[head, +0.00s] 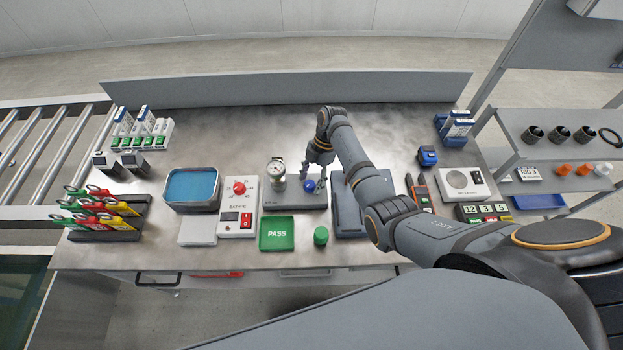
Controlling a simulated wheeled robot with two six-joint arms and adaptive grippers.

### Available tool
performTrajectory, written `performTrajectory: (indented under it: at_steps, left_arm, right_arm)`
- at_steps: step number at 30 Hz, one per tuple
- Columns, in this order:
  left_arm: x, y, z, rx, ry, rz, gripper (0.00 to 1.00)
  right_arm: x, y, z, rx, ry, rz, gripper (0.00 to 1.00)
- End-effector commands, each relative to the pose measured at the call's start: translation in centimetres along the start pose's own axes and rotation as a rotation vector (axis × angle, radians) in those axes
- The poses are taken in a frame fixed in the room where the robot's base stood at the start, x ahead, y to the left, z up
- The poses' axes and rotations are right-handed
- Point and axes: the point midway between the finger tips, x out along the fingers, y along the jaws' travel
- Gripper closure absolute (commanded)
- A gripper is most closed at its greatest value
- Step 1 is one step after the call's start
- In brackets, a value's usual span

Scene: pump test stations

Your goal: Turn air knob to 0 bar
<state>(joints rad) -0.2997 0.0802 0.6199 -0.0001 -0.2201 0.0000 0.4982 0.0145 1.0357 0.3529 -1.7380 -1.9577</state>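The air station is a grey block (300,203) near the middle of the bench. A small round white-faced gauge (278,166) stands upright at its left. A blue knob (309,186) sits at its right. My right gripper (314,179) points down over the blue knob, its fingers at or just beside it. The fingers are small and partly overlap, so I cannot tell whether they touch the knob or how far they are closed. The gauge reading is too small to make out. My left gripper is not in view.
Left of the block are a white box with a red dial (239,188) and a blue-filled tray (192,173). In front lie a green PASS tray (277,234) and a green cylinder (321,236). A blue-grey stand (347,215) is close on the right.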

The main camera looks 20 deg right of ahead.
Motion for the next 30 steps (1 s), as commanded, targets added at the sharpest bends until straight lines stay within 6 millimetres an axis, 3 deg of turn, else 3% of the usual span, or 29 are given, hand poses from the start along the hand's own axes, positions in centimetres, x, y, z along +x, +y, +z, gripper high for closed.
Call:
performTrajectory:
  at_steps: [5, 8, 15, 21, 30]
  left_arm:
    - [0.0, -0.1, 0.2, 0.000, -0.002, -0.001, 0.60]
    - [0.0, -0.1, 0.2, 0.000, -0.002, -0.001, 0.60]
    - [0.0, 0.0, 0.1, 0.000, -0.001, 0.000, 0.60]
    - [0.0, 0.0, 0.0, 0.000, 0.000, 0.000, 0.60]
    - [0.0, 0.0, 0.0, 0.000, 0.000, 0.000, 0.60]
  right_arm:
    - [-0.2, 0.0, 0.0, 0.000, 0.000, 0.000, 0.45]
    - [-1.5, 0.1, 0.1, 0.000, -0.002, 0.003, 0.45]
    - [-7.2, 0.1, 0.1, 0.000, -0.004, 0.004, 0.45]
    - [-10.9, 0.0, 0.1, 0.000, -0.002, 0.001, 0.45]
    - [-12.0, 0.0, 0.0, 0.000, 0.001, -0.001, 0.45]
